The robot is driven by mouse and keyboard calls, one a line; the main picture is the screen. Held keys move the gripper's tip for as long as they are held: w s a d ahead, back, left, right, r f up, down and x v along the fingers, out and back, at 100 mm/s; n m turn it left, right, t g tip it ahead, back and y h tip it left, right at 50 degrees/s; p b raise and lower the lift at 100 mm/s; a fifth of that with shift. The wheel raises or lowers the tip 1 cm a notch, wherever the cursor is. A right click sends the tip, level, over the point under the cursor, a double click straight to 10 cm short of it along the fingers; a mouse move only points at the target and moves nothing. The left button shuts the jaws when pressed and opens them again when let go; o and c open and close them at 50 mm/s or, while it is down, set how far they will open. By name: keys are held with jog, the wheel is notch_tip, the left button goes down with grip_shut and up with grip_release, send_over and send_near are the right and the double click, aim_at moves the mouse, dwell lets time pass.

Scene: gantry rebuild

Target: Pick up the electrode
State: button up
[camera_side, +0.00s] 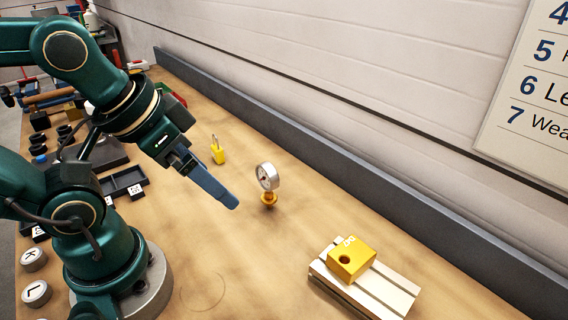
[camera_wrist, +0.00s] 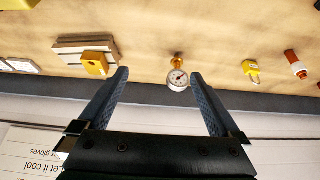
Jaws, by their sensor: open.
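My gripper (camera_side: 232,202) is open and empty, held above the table with its blue fingers pointing down and right. Both fingers spread wide in the wrist view (camera_wrist: 160,75). I cannot identify the electrode for sure. A round dial gauge on a brass fitting (camera_side: 267,180) stands right of the fingertips in the side view. In the wrist view the gauge (camera_wrist: 178,78) shows between the fingers, apart from them.
A yellow padlock (camera_side: 218,152) stands behind my gripper. A yellow block with a hole (camera_side: 351,260) sits on a slotted pale plate (camera_side: 393,293) at the front right. A grey rail (camera_side: 330,187) runs along the wall. Lettered round weights (camera_side: 36,293) stand left. The table around the gauge is clear.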

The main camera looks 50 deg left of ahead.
jog(key=c, duration=0.4)
